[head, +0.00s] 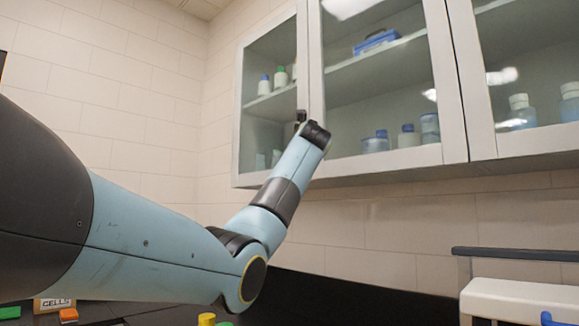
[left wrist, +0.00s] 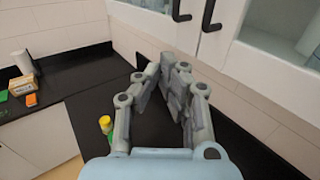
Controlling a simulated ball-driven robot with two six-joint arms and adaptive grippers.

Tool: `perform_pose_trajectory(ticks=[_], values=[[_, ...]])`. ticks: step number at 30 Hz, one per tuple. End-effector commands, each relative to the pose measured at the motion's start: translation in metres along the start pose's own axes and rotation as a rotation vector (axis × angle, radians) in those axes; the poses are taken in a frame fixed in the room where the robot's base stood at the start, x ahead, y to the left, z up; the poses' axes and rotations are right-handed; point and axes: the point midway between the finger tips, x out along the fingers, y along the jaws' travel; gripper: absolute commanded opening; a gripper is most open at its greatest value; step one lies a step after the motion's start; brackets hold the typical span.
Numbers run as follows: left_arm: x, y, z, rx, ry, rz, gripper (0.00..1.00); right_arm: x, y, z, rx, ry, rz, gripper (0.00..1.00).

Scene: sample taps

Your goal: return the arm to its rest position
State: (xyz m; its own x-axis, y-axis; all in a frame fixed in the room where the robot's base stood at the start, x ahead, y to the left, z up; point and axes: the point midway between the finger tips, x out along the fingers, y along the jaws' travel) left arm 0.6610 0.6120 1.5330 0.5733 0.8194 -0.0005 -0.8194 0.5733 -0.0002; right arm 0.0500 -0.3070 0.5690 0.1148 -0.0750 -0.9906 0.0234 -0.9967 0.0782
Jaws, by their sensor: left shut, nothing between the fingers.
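My left arm comes in from the left of the head view, pale blue with black joints, and reaches up toward the wall cabinet (head: 310,60). Its wrist end is in front of the cabinet's lower part; the fingers are not clearly seen there. In the left wrist view my left gripper (left wrist: 168,72) has its grey fingers shut with nothing between them. It is over the dark counter (left wrist: 75,72), below the cabinet's black door handles (left wrist: 208,14). My right gripper is in neither view.
Bottles and a blue case (head: 376,41) stand behind the cabinet's glass. A yellow-capped item (left wrist: 105,123) is on the counter beside the gripper. A box (left wrist: 23,85), a white cylinder (left wrist: 22,62) and an orange block (left wrist: 31,100) are farther left. A white object (head: 520,300) is at lower right.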

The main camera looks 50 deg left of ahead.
Motion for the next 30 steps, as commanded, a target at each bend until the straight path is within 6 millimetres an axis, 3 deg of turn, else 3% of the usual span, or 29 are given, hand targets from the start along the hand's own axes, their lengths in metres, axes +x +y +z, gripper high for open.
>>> perform_pose_trajectory(ticks=[3,9,16,20,23,26,30], values=[[-0.009,0.012,-0.002,-0.001,-0.001,0.002,0.0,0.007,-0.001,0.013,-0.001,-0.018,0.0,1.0],[-0.014,0.019,0.0,0.0,0.001,0.001,0.0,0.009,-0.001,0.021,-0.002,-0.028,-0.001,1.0],[-0.016,0.018,0.0,0.015,-0.019,0.001,0.0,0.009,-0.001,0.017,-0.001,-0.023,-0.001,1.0],[-0.034,0.004,-0.002,0.154,-0.201,-0.001,0.0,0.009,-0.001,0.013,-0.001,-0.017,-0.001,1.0],[-0.079,-0.025,-0.008,0.39,-0.484,-0.025,0.0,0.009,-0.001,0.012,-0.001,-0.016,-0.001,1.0],[-0.149,-0.065,-0.029,0.679,-0.793,-0.08,0.0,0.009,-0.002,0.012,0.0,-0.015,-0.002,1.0],[-0.24,-0.112,-0.086,1.032,-1.117,-0.184,0.0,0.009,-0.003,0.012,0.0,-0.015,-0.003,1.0]])
